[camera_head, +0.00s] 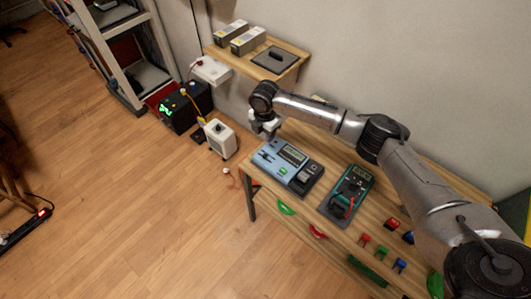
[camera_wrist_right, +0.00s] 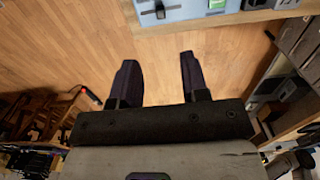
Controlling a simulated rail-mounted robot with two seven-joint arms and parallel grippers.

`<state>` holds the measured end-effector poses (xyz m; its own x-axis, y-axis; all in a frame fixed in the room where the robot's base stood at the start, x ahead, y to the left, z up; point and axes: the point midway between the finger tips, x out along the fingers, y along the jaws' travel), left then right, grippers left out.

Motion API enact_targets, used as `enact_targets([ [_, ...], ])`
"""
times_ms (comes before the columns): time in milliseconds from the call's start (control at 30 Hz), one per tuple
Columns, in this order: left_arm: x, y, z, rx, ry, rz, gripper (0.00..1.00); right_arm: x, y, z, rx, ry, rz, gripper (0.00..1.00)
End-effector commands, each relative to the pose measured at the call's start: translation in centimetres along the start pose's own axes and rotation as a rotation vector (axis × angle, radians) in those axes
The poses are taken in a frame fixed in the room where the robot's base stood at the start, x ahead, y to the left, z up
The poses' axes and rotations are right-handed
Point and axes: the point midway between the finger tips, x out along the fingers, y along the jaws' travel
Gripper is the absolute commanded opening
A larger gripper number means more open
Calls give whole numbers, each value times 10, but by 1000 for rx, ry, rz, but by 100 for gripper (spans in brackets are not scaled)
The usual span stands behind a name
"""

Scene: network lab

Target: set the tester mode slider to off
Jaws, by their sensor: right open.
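The tester (camera_head: 271,160) is a blue-grey box with a small display and a green button, lying at the left end of the wooden bench. A small dark part that looks like its mode slider (camera_head: 266,155) is on its left side; its setting is too small to read. My right gripper (camera_head: 267,133) is above the tester's far left edge. Its fingers (camera_wrist_right: 156,82) are apart with nothing between them. My left gripper is out of view.
A teal multimeter (camera_head: 352,184) with a red lead lies right of the tester. A wall shelf (camera_head: 237,61) with boxes is behind. A white box (camera_head: 220,140) stands left of the bench. Coloured clips (camera_head: 364,239) lie along the front. My right arm spans the bench's back.

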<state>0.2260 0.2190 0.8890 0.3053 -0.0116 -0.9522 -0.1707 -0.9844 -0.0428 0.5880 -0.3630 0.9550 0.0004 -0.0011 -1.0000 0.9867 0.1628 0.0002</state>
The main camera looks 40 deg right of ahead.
Motion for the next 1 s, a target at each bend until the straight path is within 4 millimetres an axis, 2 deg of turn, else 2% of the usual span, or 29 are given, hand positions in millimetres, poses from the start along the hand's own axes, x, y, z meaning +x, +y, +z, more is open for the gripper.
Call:
enact_targets([
  [400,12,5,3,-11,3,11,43,76,-1,-1,0,1,-3,42],
  [600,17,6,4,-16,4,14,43,106,-1,-1,0,0,-3,42],
  [800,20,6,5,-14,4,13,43,124,-1,-1,1,0,-2,42],
  [1000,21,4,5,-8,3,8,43,131,0,-1,-1,0,0,42],
])
